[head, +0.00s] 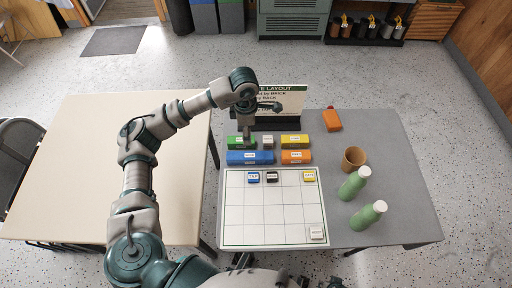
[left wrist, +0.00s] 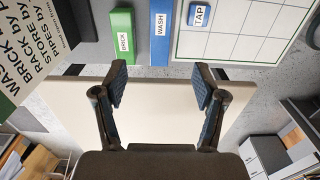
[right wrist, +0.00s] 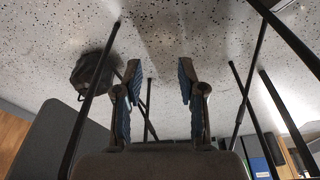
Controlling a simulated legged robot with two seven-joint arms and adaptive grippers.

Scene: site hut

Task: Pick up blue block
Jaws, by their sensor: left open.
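A long blue block (head: 250,157) labelled WASH lies on the grey table, just behind the white grid board. It also shows in the left wrist view (left wrist: 159,35), beyond my fingertips and between them. A small blue block (head: 253,177) labelled TAP sits on the board's top row and shows at the top of the left wrist view (left wrist: 199,16). My left gripper (left wrist: 160,88) is open and empty; in the head view it hangs near the green block (head: 238,143). My right gripper (right wrist: 156,85) is open and empty, low beside table legs and floor.
A layout sign (head: 283,99) stands behind. A brown cup (head: 353,159), green bottles (head: 354,182) and an orange container (head: 332,119) stand right. The grid board (head: 272,214) is mostly clear.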

